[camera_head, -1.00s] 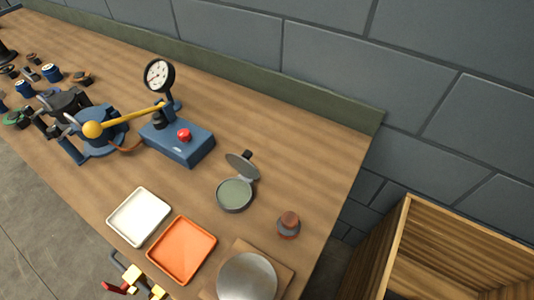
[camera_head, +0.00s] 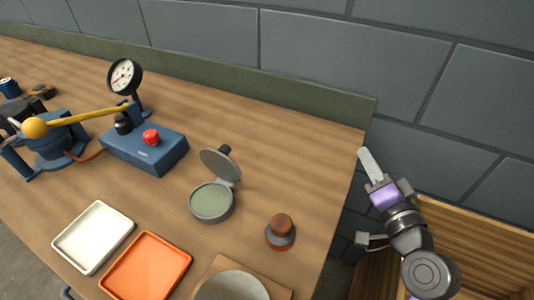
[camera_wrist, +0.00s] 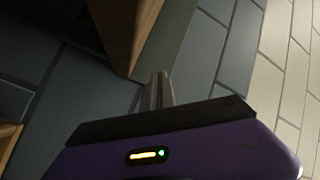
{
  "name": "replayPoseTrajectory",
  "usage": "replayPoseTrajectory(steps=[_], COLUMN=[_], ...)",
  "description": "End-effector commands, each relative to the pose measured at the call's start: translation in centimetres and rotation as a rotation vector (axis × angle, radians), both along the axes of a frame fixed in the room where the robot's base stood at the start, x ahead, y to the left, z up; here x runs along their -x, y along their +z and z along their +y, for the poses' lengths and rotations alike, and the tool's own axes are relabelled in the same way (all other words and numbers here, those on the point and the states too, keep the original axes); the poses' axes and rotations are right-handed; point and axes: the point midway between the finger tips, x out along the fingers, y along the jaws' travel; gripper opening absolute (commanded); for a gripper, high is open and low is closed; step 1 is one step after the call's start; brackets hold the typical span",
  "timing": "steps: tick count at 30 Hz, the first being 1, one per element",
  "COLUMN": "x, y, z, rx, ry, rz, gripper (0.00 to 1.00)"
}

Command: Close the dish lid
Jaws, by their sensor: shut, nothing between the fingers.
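The dish (camera_head: 212,203) is a small round grey dish with a green inside, on the wooden bench. Its round lid (camera_head: 220,163) is hinged at the back and stands open, tilted up and away from the dish. My gripper (camera_head: 366,157) is shut and empty, to the right of the dish, beyond the bench's right end and in front of the wall. In the wrist view the shut fingers (camera_wrist: 160,90) point at the wall, and the dish is not in that view.
A brown-topped knob (camera_head: 281,230) stands right of the dish. A blue press box (camera_head: 145,148) with a gauge stands left. White tray (camera_head: 94,236) and orange tray (camera_head: 147,268) lie in front left. A wooden crate (camera_head: 480,240) is beyond the bench's right end.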

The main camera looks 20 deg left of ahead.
Motion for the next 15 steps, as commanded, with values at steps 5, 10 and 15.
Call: replayPoseTrajectory(steps=[5,10,15], x=[-3.1,-3.4,0.5], y=[2.4,5.5,7.6], z=[4.5,9.3,12.8], rx=[-0.092,-0.162,-0.202], ry=[0.22,0.511,0.853], rz=[0.057,0.159,0.321], gripper=[0.0,0.0,0.0])
